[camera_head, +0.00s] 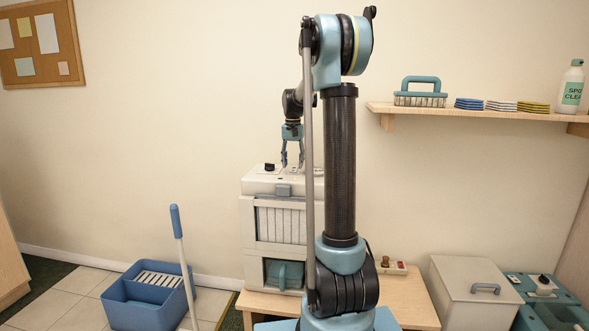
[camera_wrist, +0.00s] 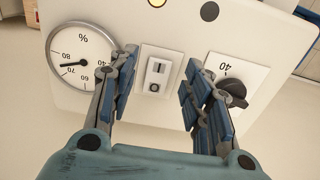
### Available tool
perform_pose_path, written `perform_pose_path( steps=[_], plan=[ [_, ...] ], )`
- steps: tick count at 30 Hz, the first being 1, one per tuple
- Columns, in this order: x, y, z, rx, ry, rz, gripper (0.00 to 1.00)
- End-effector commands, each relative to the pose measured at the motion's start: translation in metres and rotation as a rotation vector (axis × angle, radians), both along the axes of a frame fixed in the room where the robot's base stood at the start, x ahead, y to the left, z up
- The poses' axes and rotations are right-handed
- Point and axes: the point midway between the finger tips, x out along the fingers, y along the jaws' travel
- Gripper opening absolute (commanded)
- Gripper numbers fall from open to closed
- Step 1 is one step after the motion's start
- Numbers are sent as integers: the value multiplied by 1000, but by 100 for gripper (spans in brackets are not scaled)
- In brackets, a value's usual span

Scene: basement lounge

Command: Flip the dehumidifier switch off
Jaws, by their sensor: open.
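The dehumidifier (camera_head: 249,218) is a white box on a low wooden table, partly hidden behind my arm. My gripper (camera_head: 291,162) is open and points down over its top panel. In the wrist view, the switch (camera_wrist: 157,74) is a small white rocker with a bar mark and a circle mark, set in a pale plate. My gripper (camera_wrist: 161,60) has its two fingers apart on either side of the switch, with nothing between them. Whether the fingertips touch the panel I cannot tell. Which side of the rocker is pressed is unclear.
The panel also holds a round % gauge (camera_wrist: 80,57), a black dial knob (camera_wrist: 233,92), a lit yellow lamp (camera_wrist: 157,2) and a dark round spot (camera_wrist: 209,11). A shelf (camera_head: 480,112) hangs on the right wall.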

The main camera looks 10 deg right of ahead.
Motion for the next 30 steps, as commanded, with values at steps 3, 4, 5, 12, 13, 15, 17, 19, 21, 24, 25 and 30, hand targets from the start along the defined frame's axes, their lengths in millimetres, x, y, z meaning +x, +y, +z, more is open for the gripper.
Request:
perform_pose_path(
  steps=[3,4,5,12,13,15,17,19,21,24,25,30],
  plan=[
    [0,0,-13,0,0,0,45],
    [0,0,-15,0,0,0,45],
    [0,0,-17,0,0,0,45],
    [0,0,-23,0,0,0,45],
    [0,0,-23,0,0,0,45],
    [0,0,-23,0,0,0,45],
    [0,0,-23,0,0,0,45],
    [0,0,-23,0,0,0,29],
    [0,0,-23,0,0,-1,13],
    [0,-1,-23,0,0,-1,1],
    [0,-1,-23,0,0,-1,1],
    [1,-1,-23,5,15,-2,1]
  ],
)
